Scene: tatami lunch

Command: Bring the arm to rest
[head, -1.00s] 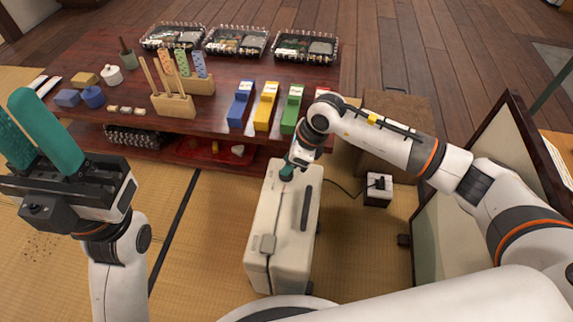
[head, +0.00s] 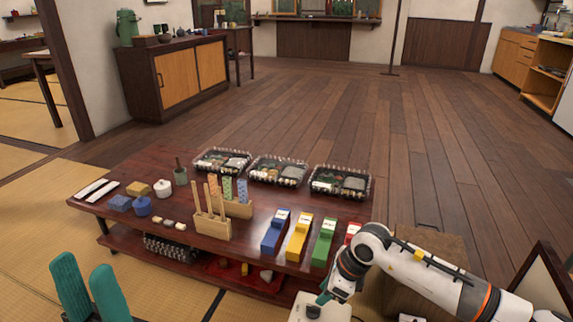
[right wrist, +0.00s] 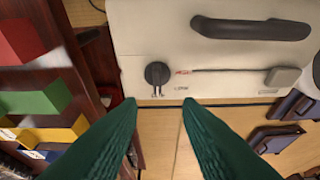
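My right gripper (right wrist: 158,103) is open, its two green fingers apart with nothing between them in the right wrist view. It points at the edge of a white case (right wrist: 225,50) with a dark handle and a round black knob. In the head view my right arm reaches in from the right, and the right gripper (head: 326,295) is low over the white case (head: 308,311), by the table's front right. Whether it touches the case I cannot tell. My left gripper (head: 83,268) is open and empty at the lower left, its green fingers pointing up.
A low dark red table (head: 160,210) holds coloured boxes, a wooden utensil stand (head: 212,226), small pots and several filled trays (head: 340,182). A framed panel (head: 540,285) stands at the right. The wooden floor (head: 330,110) behind the table is clear.

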